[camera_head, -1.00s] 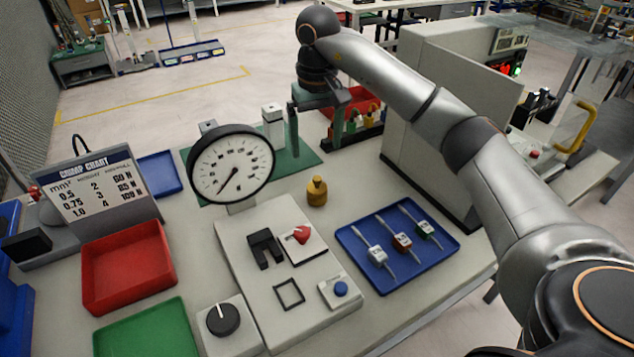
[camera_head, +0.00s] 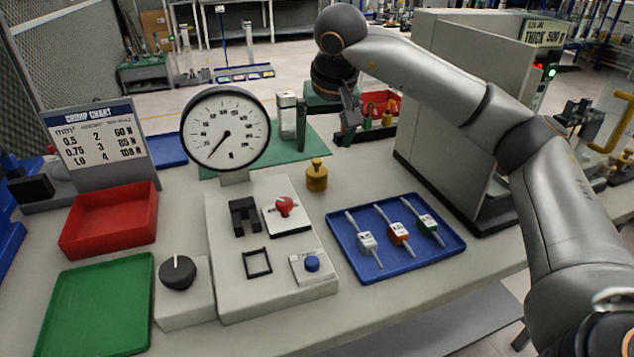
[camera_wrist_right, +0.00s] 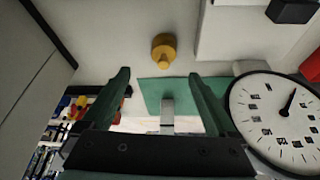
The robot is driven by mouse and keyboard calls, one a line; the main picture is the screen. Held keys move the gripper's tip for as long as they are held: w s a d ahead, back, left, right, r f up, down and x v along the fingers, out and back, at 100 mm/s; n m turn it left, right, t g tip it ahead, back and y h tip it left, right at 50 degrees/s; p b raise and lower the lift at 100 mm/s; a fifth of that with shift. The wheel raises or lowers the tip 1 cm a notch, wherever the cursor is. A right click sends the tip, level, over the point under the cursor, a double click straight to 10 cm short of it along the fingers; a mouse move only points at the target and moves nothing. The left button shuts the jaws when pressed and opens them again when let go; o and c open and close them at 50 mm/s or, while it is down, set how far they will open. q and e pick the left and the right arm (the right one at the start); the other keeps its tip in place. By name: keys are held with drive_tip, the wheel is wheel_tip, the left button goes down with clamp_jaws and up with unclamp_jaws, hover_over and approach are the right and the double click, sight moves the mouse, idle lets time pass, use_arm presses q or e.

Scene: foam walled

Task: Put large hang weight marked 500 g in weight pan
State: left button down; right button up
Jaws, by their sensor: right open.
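A brass-coloured hang weight (camera_head: 316,176) with a knob on top stands upright on the bench, right of the dial gauge; I cannot read a mark on it. It also shows in the right wrist view (camera_wrist_right: 163,47), ahead of the fingertips and between their lines. I cannot identify a weight pan for certain. My left gripper is out of view.
The dial gauge (camera_head: 225,130) stands left of the weight, near a pale grey post (camera_head: 288,118). In front are a control panel (camera_head: 228,288) and a blue tray (camera_head: 372,272) with several tagged leads. A large grey machine (camera_head: 440,120) stands right. Bench around the weight is clear.

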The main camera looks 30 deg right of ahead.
sight(318, 165)
drive_tip(key=x, duration=0.5)
drive_tip(key=b+x, duration=0.1)
drive_tip(key=x, duration=0.2)
drive_tip(key=shift+w+a+f, duration=0.2)
drive_tip(key=shift+a+f, duration=0.15)
drive_tip(key=shift+f, duration=0.05)
drive_tip(key=shift+w+d+f, duration=0.1)
drive_tip(key=shift+f, duration=0.1)
clamp_jaws()
drive_tip(key=shift+r, duration=0.1)
